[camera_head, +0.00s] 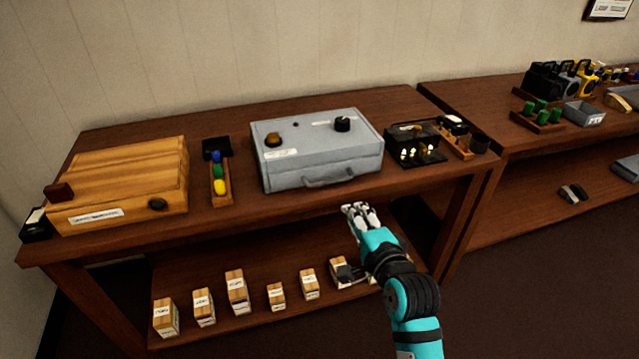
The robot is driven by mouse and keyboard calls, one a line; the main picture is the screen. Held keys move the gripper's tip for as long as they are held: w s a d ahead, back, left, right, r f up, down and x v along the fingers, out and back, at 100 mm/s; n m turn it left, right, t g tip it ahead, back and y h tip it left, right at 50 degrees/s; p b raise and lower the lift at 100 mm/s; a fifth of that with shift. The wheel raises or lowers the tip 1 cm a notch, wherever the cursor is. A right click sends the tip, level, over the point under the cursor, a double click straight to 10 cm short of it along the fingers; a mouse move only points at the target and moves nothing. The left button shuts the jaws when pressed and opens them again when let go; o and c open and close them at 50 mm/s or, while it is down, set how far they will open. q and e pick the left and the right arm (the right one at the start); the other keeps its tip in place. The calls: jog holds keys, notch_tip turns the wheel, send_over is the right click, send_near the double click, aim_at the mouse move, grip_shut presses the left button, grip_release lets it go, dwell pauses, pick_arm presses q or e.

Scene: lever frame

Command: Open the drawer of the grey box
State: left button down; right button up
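The grey box (350,160) stands on the top board of the wooden table, right of the middle. It has a brown knob and a black knob on top. A dark handle (328,179) shows low on its front face; the drawer looks closed. My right gripper (358,208) is in front of the table edge, below and a little right of the handle, apart from it. Its fingers point up towards the box, and their gap is too small to judge. My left gripper is not in view.
A wooden box (130,175) and a tray with coloured balls (220,190) stand left of the grey box. A black rack (415,143) is close on its right. Several small wooden blocks (236,290) line the lower shelf (270,325).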

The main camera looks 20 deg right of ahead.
aim_at(331, 183)
jog(key=x, duration=1.7)
jog(key=shift+d, duration=0.1)
grip_shut()
jog(key=shift+f, duration=0.1)
